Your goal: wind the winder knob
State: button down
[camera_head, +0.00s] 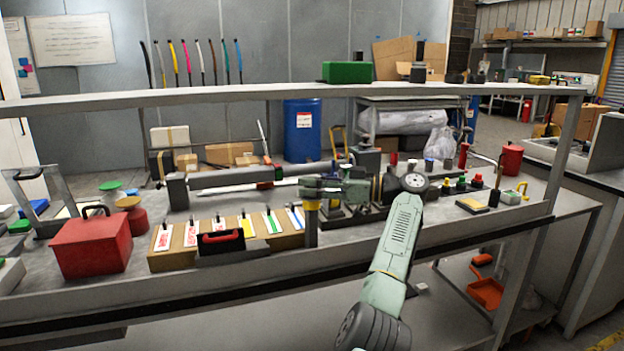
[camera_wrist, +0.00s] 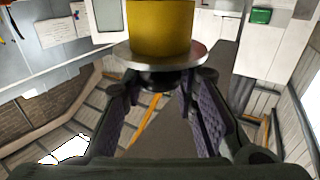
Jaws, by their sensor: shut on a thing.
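In the wrist view, the winder knob (camera_wrist: 165,79) shows as a dark piece beside a round metal flange (camera_wrist: 160,56) and a yellow cylinder (camera_wrist: 160,25). My gripper (camera_wrist: 166,92) has one finger on each side of the dark piece and is shut on it. The fingertips partly hide the knob. In the head view, my gripper (camera_head: 313,187) reaches left over the bench, just above the yellow band (camera_head: 312,205) of an upright grey post (camera_head: 311,230). The knob itself is hidden there by the gripper.
A cardboard tray of labelled cards (camera_head: 160,262) and a red toolbox (camera_head: 90,245) stand left of the post. A grey bar-like device (camera_head: 220,178) lies behind. A shelf rail (camera_head: 250,93) crosses above the bench. Small coloured parts (camera_head: 461,183) stand to the right.

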dwell(0.4)
jog(key=c, duration=1.3)
grip_release()
jog(key=shift+a, duration=0.1)
jog(key=d, duration=0.3)
jog(key=s+d, duration=0.1)
jog(key=d, duration=0.3)
jog(key=shift+s+d, duration=0.2)
jog(key=shift+d, duration=0.05)
